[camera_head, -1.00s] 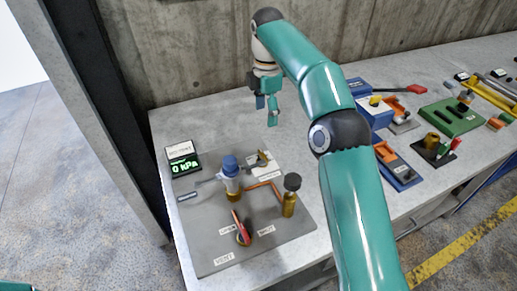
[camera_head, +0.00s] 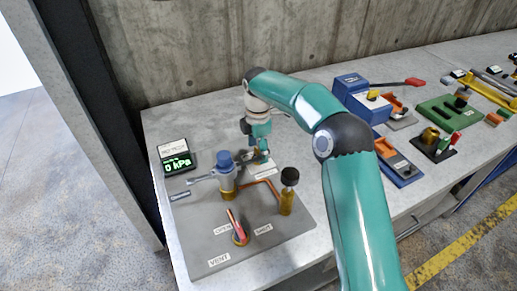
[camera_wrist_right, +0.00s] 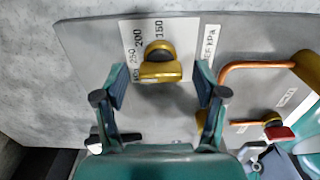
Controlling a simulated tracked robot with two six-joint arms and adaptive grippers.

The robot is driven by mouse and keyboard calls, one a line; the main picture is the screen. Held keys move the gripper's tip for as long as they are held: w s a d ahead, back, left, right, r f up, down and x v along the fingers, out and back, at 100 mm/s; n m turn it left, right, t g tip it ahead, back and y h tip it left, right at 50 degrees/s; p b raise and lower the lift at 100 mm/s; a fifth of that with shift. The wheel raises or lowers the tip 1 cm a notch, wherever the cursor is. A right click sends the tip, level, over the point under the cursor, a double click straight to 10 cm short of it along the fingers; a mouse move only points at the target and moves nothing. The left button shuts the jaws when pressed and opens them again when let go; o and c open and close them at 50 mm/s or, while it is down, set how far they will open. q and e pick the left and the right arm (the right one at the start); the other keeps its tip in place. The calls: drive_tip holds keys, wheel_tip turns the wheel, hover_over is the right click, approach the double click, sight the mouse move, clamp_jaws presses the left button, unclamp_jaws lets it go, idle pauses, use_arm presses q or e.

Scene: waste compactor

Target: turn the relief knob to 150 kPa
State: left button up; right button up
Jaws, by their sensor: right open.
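The relief knob (camera_wrist_right: 160,68) is a yellow knob with a dark round part, on the grey panel (camera_wrist_right: 90,50) in the right wrist view. Labels 150, 200 and 250 lie beside it, with a kPa label (camera_wrist_right: 208,45) on its other side. My right gripper (camera_wrist_right: 162,75) is open, one finger on each side of the knob, with gaps between. In the head view my right gripper (camera_head: 262,152) points down at the panel's back edge and largely hides the knob. The display (camera_head: 177,162) reads 0 kPa. My left gripper is out of view.
A blue-capped valve (camera_head: 226,175), a black-topped brass fitting (camera_head: 288,190) and a red lever (camera_head: 237,226) between OPEN and SHUT labels stand on the panel. A copper pipe (camera_head: 265,184) runs near them. A blue box (camera_head: 356,92) and other fixtures stand to the right.

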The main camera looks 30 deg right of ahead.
drive_tip(key=shift+c, duration=0.4)
drive_tip(key=c, duration=1.1)
drive_tip(key=shift+o, duration=0.2)
